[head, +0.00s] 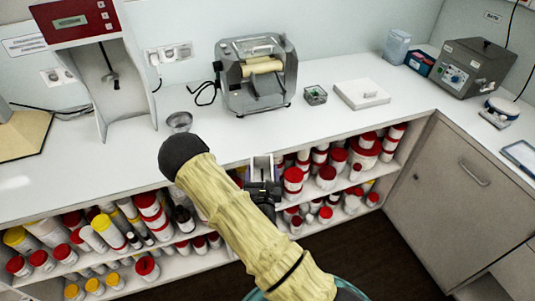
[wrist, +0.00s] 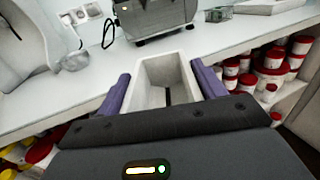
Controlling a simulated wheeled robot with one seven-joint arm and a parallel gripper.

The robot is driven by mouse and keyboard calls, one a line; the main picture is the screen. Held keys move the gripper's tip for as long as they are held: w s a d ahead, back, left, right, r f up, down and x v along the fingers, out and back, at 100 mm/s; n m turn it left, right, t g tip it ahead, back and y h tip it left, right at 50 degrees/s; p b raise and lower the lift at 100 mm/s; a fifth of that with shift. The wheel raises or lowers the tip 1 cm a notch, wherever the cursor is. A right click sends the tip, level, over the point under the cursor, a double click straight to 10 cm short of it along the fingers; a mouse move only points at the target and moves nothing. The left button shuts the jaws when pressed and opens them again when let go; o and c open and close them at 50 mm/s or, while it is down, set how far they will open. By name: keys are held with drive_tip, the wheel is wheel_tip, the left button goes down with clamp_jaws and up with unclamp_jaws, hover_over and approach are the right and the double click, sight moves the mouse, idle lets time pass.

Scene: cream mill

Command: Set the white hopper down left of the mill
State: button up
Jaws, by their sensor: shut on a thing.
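The white hopper (wrist: 166,78) is an open box with a slot in its floor. My gripper (wrist: 165,88) is shut on it, with the purple fingers pressed against its left and right walls. In the head view the hopper (head: 262,162) is held in front of the counter's front edge, and my gripper (head: 263,183) is partly hidden by my arm. The mill (head: 256,77), a grey metal machine with a cream roller, stands on the counter beyond it. In the wrist view the mill (wrist: 155,18) is just ahead of the hopper and cut off at the top.
A glass bowl (head: 180,121) stands on the counter left of the mill, with a black cable (head: 206,94) between them. A small green-and-clear box (head: 316,95) and a white slab (head: 362,95) lie to the right. A red-topped machine (head: 88,45) stands at the left. Jars fill the shelves below.

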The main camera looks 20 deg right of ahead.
wheel_tip(320, 180, down, 9)
drive_tip(key=a+n+y, duration=0.2)
drive_tip(key=n+y, duration=0.1)
drive_tip(key=y, duration=0.2)
drive_tip(key=shift+a+t, duration=0.3)
drive_tip(key=shift+a, duration=0.05)
drive_tip(key=shift+d+r, duration=0.1)
drive_tip(key=shift+r, duration=0.1)
